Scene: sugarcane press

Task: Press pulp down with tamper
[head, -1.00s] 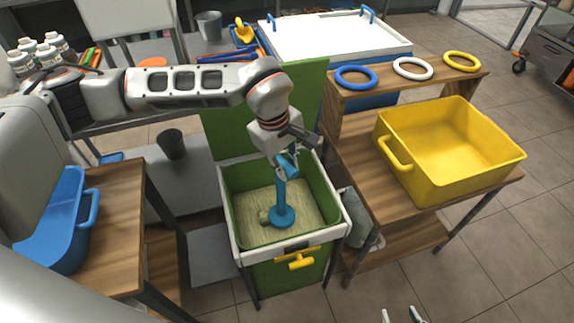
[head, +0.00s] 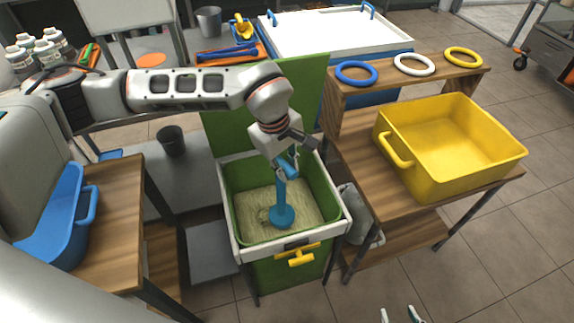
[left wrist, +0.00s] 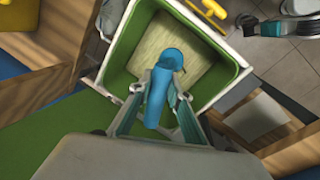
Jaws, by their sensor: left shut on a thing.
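The blue tamper (head: 280,198) stands roughly upright in the green-lined bin (head: 232,228), its round foot low against the pale pulp (head: 300,205). I cannot tell whether the foot touches the pulp. My left gripper (head: 288,165) is shut on the tamper's handle above the bin. In the left wrist view, the fingers of my left gripper (left wrist: 158,98) are on both sides of the blue tamper (left wrist: 158,95), with the pulp (left wrist: 190,60) beyond it. The tips of my right gripper (head: 400,314) show at the bottom edge, apart from each other; nothing shows between them.
A blue tub (head: 62,225) is on the left table. The bin's yellow handle (head: 298,255) sticks out in front. Its green lid (head: 310,100) stands open behind.

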